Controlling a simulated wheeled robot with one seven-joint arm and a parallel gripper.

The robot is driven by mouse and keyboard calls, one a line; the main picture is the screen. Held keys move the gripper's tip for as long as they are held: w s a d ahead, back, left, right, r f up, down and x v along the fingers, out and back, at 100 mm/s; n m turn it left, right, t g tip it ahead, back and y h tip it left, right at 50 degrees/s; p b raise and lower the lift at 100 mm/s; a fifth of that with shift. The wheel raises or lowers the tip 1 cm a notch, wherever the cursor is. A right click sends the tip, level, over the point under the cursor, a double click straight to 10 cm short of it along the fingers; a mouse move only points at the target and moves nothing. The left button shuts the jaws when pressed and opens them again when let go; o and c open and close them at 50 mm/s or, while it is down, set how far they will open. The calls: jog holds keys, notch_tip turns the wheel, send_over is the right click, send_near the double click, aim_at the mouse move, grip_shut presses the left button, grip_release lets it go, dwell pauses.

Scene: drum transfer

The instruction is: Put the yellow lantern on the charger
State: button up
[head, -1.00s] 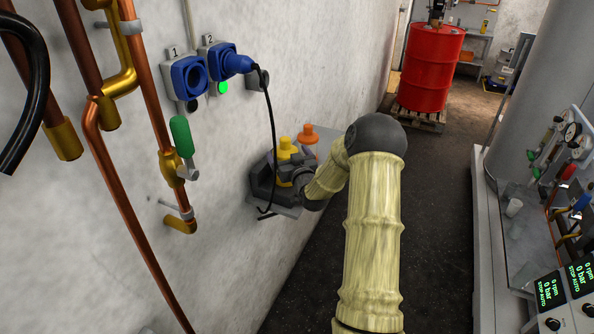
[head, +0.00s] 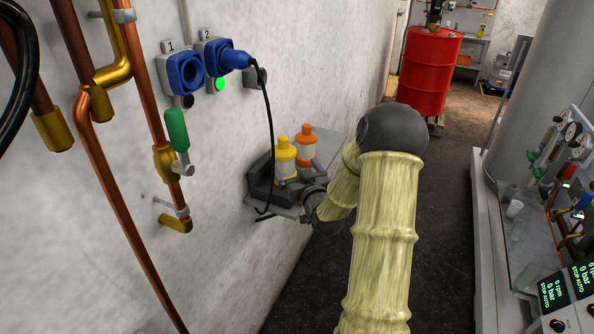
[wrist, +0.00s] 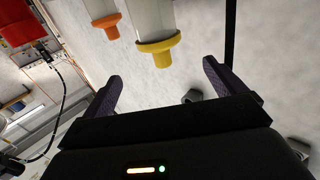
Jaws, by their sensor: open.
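The yellow lantern (head: 286,160) stands upright on the wall shelf, a clear body with a yellow top. In the wrist view its yellow end (wrist: 160,50) is ahead of and between my fingertips. My gripper (head: 297,174) is open close beside the lantern, low on its right side; the wrist view shows both fingers (wrist: 162,72) apart with nothing between them. A dark grey unit (head: 261,183), perhaps the charger, sits on the shelf at the wall, left of the lantern. The lantern's base is partly hidden, so I cannot tell what it stands on.
An orange lantern (head: 306,148) stands just behind the yellow one, also in the wrist view (wrist: 108,24). A black cable (head: 270,130) hangs from the blue plug (head: 234,60) in socket 2 to the shelf. Pipes line the wall at left; a bench stands at right.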

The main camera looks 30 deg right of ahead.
dwell(0.3)
jog(key=s+a+f+n+g+y, duration=0.25)
jog(key=s+a+g, duration=0.3)
jog(key=a, duration=0.45)
jog(key=s+a+g, duration=0.4)
jog(key=s+g, duration=0.1)
jog(key=s, duration=0.5)
jog(key=s+a+f+m+g, duration=0.1)
jog(key=s+a+g, duration=0.3)
jog(key=s, duration=0.6)
jog(key=shift+s+a+f+g, duration=0.25)
jog(key=shift+a+g, duration=0.1)
jog(key=shift+a, duration=0.4)
